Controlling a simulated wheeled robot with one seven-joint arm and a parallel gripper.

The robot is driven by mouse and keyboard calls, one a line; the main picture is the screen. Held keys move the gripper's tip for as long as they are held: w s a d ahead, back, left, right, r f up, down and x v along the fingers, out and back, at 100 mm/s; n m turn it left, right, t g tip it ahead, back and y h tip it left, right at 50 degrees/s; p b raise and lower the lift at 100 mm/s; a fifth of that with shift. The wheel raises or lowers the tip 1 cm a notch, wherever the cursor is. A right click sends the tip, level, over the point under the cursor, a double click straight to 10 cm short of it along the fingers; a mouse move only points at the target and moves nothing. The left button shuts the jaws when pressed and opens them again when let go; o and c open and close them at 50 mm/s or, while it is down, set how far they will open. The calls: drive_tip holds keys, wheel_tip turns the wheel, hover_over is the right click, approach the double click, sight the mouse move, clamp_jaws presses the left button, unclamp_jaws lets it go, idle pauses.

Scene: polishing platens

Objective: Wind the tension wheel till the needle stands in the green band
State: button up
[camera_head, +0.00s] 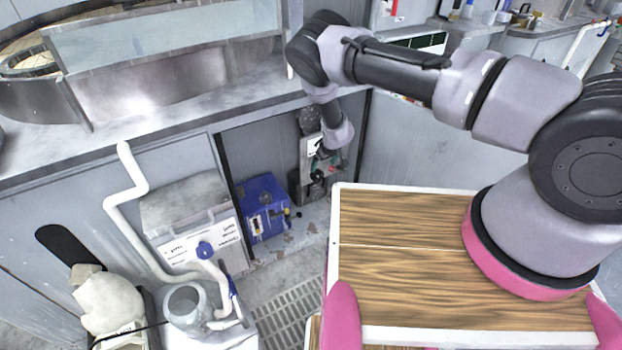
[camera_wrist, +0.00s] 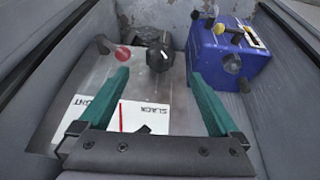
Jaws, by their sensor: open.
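A grey metal unit (camera_wrist: 98,82) stands below my gripper in the wrist view. It bears a white dial card (camera_wrist: 150,116) printed upside down in this view, with SLACK and a partly covered word ending in GHT. A thin red needle (camera_wrist: 121,117) stands between the two words; I see no green band. A dark round knob (camera_wrist: 160,57), likely the tension wheel, lies just beyond and between the fingertips. My gripper (camera_wrist: 159,73) is open, with one teal finger on each side, and holds nothing. In the head view the unit (camera_head: 306,172) is partly hidden by my wrist.
A red-tipped lever (camera_wrist: 122,53) sits left of the knob. A blue box (camera_wrist: 231,52) with small knobs stands at right; it also shows in the head view (camera_head: 262,205). Grey walls flank the recess. A white pipe (camera_head: 128,195) and grey cabinet (camera_head: 190,215) stand left.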

sight(318, 172)
drive_tip(key=x, duration=1)
drive_tip(key=shift+w+a+f, duration=0.15)
drive_tip(key=shift+w+a, duration=0.15)
